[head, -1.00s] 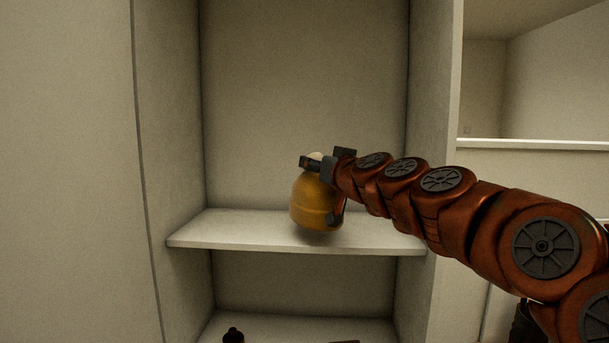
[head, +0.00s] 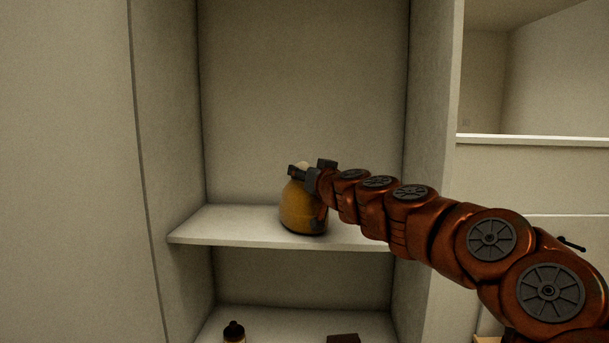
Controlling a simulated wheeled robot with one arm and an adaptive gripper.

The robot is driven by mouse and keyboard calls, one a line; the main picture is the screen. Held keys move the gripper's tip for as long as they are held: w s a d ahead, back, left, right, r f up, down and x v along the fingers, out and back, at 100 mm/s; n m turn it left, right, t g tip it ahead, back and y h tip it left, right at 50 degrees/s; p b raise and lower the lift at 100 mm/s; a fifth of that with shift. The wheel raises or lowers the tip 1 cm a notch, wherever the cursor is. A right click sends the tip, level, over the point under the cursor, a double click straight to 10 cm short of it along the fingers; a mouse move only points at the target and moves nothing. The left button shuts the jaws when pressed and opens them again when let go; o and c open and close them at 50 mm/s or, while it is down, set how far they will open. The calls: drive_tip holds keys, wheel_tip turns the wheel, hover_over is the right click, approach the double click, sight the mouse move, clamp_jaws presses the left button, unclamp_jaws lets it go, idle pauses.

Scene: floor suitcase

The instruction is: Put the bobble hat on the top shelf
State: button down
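My arm reaches in from the right and covers part of the hat's right side.
A dark-topped bottle (head: 234,331) and a brown block (head: 343,338) stand on the lower shelf (head: 285,322). Cabinet walls close in the shelf on the left and right. The left part of the upper shelf is clear. A white ledge (head: 530,139) lies to the right.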

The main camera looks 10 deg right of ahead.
drive_tip(key=shift+f, duration=0.4)
drive_tip(key=c, duration=0.6)
unclamp_jaws()
drive_tip(key=shift+r, duration=0.2)
drive_tip(key=b+v, duration=0.3)
drive_tip(key=v, duration=0.9)
